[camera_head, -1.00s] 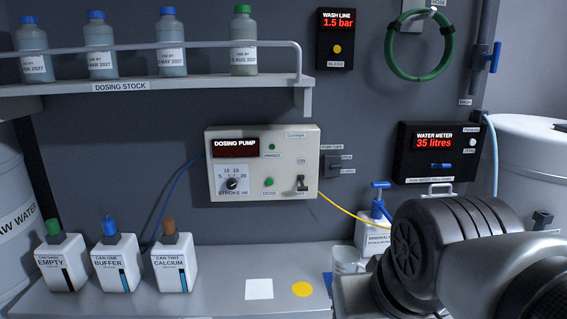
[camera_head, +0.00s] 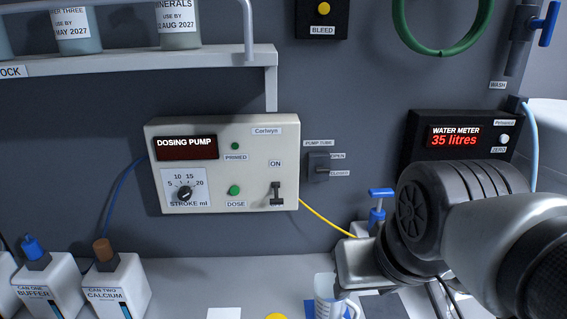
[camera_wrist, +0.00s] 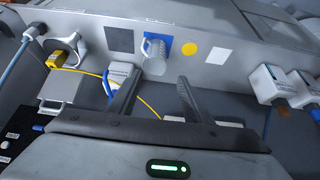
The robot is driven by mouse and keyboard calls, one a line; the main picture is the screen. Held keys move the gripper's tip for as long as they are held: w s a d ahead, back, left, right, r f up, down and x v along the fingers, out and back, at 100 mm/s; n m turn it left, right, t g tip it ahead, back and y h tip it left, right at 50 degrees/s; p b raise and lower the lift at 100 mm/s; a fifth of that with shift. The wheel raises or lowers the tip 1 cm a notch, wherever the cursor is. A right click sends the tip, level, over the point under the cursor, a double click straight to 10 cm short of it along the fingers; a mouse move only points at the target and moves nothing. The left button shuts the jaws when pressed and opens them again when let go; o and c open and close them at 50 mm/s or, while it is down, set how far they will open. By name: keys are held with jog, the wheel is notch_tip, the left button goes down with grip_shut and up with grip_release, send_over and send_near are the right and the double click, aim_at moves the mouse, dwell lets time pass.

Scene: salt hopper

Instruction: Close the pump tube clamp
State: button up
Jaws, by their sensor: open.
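The pump tube clamp (camera_head: 319,167) is a small dark switch-like block on the grey wall, right of the dosing pump. A label reading PUMP TUBE is above it, with OPEN and a lower label, too small to read surely, at its right. Its lever seems to stand near the upper, OPEN label. The dosing pump (camera_head: 225,140) is a cream box with a dark display. My gripper (camera_wrist: 152,97) shows in the wrist view with its two fingers apart and nothing between them, over the bench.
A clear jug (camera_head: 327,296) stands on the bench, below the clamp. A yellow tube (camera_head: 325,218) runs from the pump to the right. The shelf (camera_head: 150,58) juts out at upper left.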

jog(key=shift+s, duration=0.2)
